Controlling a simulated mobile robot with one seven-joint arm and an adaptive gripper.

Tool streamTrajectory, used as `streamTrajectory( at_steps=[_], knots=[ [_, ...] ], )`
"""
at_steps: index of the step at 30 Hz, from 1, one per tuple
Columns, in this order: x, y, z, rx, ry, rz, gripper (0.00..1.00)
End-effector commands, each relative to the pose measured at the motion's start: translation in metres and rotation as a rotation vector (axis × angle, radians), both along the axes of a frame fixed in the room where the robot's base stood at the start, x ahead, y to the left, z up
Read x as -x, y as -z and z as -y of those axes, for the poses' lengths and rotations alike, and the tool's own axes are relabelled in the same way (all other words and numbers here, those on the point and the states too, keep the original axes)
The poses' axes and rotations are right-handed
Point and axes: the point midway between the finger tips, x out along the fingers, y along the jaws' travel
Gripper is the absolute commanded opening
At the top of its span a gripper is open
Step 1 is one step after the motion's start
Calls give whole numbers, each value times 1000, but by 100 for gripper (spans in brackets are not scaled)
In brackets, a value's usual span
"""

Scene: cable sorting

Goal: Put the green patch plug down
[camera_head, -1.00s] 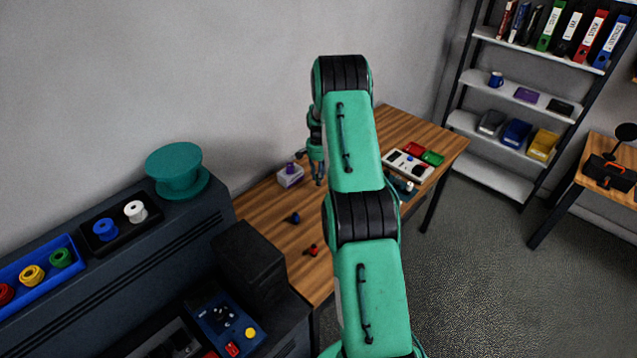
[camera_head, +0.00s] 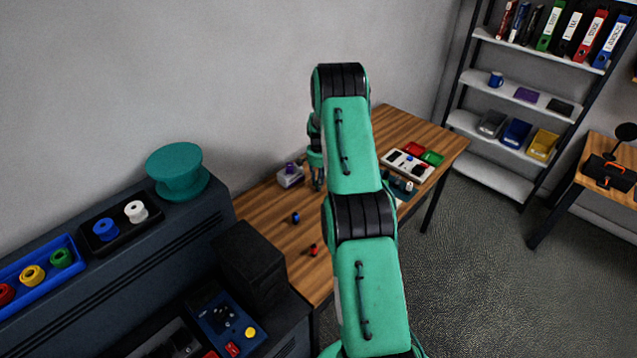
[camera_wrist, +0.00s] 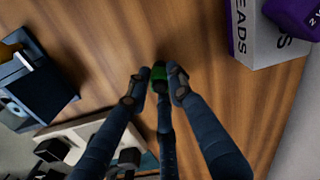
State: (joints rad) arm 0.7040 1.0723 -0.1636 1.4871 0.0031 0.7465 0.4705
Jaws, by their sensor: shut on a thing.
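My gripper (camera_wrist: 159,84) is shut on the green patch plug (camera_wrist: 159,73), which shows between its fingertips in the wrist view. The wood table top lies behind the plug. Whether the plug touches the table I cannot tell. In the head view my gripper (camera_head: 318,187) is low over the wooden table (camera_head: 260,205), just right of a small pale box. The plug cannot be made out there.
The pale box (camera_head: 289,180) with a purple item on top stands close by; its lettered side (camera_wrist: 268,42) is at upper right in the wrist view. A blue plug (camera_head: 296,217) and a red plug (camera_head: 314,250) lie nearer. A white panel (camera_head: 408,164) is at right.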

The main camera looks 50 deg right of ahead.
Motion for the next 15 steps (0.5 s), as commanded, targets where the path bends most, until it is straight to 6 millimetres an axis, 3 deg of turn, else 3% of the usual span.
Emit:
streamTrajectory(
  at_steps=[8, 9, 11, 12, 15],
  knots=[
    [0, 3, 0, 0, 0, 0, 0],
    [0, 3, 0, 0, 0, 0, 23],
    [0, 2, 0, 0, 0, 0, 35],
    [0, 2, 0, 0, 0, 0, 40],
    [0, 2, 0, 0, 0, 0, 40]
  ],
)
